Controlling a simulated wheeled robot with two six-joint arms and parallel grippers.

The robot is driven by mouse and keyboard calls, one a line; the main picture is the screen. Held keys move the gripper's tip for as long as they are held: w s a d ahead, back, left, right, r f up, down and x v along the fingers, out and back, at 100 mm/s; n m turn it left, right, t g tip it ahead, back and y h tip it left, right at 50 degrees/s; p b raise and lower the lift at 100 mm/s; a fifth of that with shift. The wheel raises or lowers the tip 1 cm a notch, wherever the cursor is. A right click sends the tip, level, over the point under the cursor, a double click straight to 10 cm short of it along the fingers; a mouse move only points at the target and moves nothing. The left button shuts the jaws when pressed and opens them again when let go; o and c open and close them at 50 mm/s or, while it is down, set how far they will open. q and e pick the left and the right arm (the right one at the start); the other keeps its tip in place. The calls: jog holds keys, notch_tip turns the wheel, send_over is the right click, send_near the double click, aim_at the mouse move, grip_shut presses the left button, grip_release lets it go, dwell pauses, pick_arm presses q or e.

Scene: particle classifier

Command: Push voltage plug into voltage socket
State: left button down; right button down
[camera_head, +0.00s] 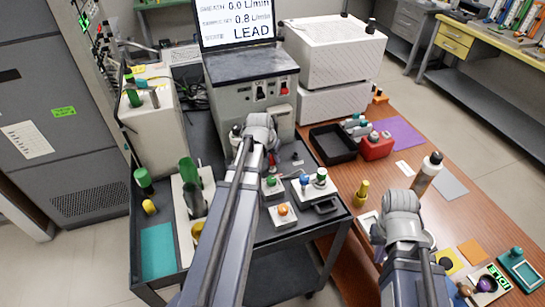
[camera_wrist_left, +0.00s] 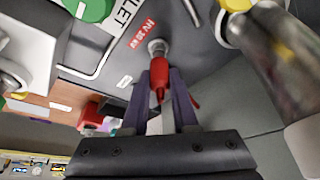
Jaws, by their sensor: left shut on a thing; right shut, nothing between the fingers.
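In the left wrist view, my left gripper (camera_wrist_left: 160,96) is shut on the red voltage plug (camera_wrist_left: 158,72), with a purple finger on each side of it. The plug's far end is at a round metal socket (camera_wrist_left: 157,46) in a grey panel, beside a red label (camera_wrist_left: 140,32) that seems to read HV IN. The plug lines up with the socket and appears to touch it; how deep it sits cannot be told. In the head view, my left arm covers most of this spot. My right gripper is hidden behind its own arm.
A grey instrument (camera_head: 255,95) with a screen reading LEAD stands behind my left arm. Small button boxes (camera_head: 283,214) stand on the dark cart right of that arm. A black tray (camera_head: 332,146) and red container (camera_head: 377,148) sit on the wooden table.

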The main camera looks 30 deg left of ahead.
aim_at(271, 156)
pick_arm(q)
jog(key=shift+f+b, duration=0.75)
jog(key=shift+f, duration=0.1)
jog(key=c, duration=0.6)
grip_release()
jog(key=shift+r, duration=0.15)
jog(key=p+v, duration=0.7)
jog(key=shift+s+r, duration=0.2)
jog(key=shift+r, duration=0.1)
jog(key=shift+p, duration=0.3)
